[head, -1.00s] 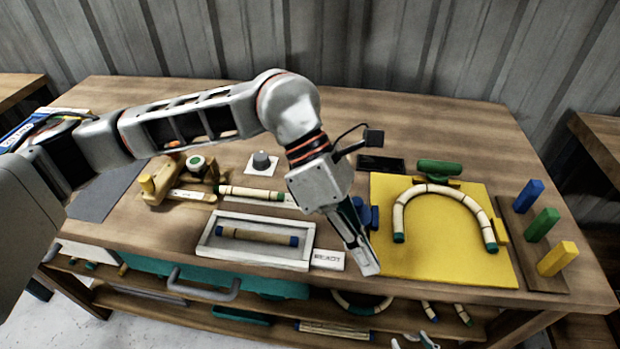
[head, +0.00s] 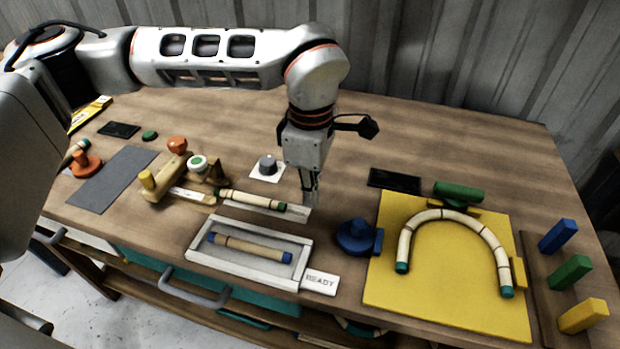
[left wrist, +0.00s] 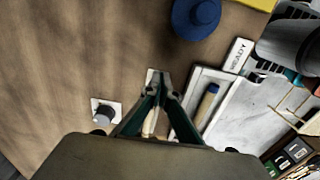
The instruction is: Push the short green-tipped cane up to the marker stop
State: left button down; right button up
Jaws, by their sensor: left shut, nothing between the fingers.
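The short green-tipped cane (head: 250,200) lies on a white strip (head: 297,213), its left end close to a wooden fixture (head: 172,175) with yellow and orange knobs and a green-and-white disc. I cannot tell which part is the marker stop. My left gripper (head: 309,201) is shut and empty, pointing down just right of the cane's right end. I cannot tell if it touches. In the left wrist view the closed fingertips (left wrist: 161,82) hide much of the strip, and part of the cane (left wrist: 150,122) shows behind them. My right gripper is out of view.
A white tray (head: 195,255) with a blue-tipped cane (head: 250,248) lies in front, beside a READY plate (head: 320,281). A grey knob (head: 267,164) stands behind the strip. A blue round object (head: 355,236) and yellow board (head: 450,300) with a bent cane are right.

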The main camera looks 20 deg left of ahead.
aim_at(246, 195)
pick_arm(q)
notch_tip(246, 195, down, 4)
jog(key=shift+r, duration=0.15)
jog(key=a, duration=0.3)
jog(key=shift+w+a, duration=0.1)
jog(key=shift+a, duration=0.35)
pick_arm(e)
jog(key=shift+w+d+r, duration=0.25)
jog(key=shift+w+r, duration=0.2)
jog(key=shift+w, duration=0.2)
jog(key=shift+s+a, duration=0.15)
pick_arm(q)
jog(key=a+p, duration=0.3)
jog(key=a, duration=0.7)
jog(key=shift+w, duration=0.1)
jog(key=shift+a, duration=0.1)
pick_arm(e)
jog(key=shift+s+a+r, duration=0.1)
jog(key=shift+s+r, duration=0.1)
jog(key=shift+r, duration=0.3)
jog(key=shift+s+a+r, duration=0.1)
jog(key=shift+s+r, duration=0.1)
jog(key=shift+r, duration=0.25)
